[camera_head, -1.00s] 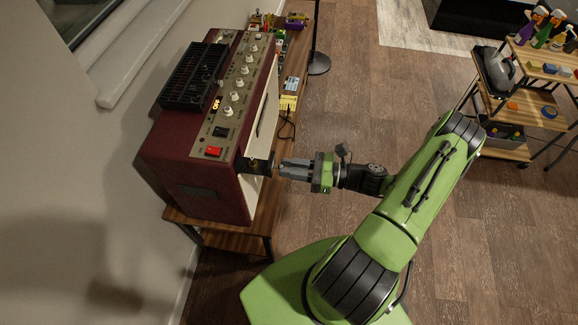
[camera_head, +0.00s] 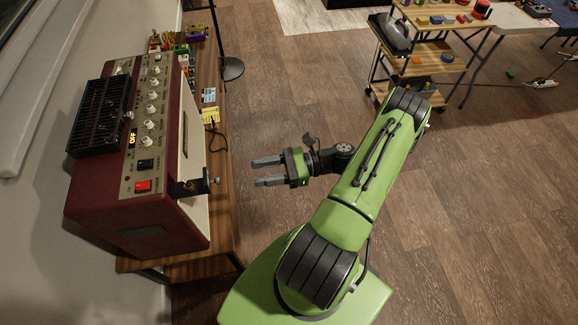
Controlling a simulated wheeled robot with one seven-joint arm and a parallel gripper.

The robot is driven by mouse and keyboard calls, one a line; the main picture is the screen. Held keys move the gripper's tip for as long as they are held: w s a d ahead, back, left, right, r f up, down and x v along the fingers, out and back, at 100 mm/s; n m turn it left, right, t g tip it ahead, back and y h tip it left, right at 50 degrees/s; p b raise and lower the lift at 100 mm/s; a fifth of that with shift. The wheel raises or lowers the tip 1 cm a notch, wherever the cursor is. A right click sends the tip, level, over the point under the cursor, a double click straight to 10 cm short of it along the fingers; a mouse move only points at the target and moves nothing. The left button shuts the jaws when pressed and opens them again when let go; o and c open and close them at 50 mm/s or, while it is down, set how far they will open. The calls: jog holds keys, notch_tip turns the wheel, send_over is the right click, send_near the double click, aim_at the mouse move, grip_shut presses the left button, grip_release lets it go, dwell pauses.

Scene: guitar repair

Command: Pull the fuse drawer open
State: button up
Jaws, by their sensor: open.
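The fuse drawer (camera_head: 186,189) is a small black block on the near front corner of the maroon amplifier (camera_head: 135,222). It sticks out from the front face, with a small brass-coloured detail on top and a thin metal knob (camera_head: 215,181) at its outer end. My gripper (camera_head: 256,172) is open and empty, its two grey fingers pointing left towards the knob. There is a clear gap between the fingertips and the knob; they do not touch. The inside of the drawer is too small to make out.
The amplifier stands on a wooden table (camera_head: 217,215) against the wall. Its top panel has white knobs and a red switch (camera_head: 143,187). A yellow item (camera_head: 210,116) and small coloured boxes lie farther along the table. The floor right of the amplifier is open; a cart (camera_head: 420,66) stands far off.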

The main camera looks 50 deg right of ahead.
jog(key=v, duration=0.7)
jog(key=w+a+r+n+g+h, duration=0.5)
jog(key=a+r+n+g+h, duration=0.55)
jog(key=n, duration=0.35)
jog(key=s+a+r+n+t+h, duration=0.4)
jog(key=s+a+r+n, duration=0.3)
jog(key=s+r+n, duration=0.3)
jog(key=shift+r+n+t, duration=0.45)
jog(key=shift+n+t, duration=0.15)
jog(key=shift+t, duration=0.15)
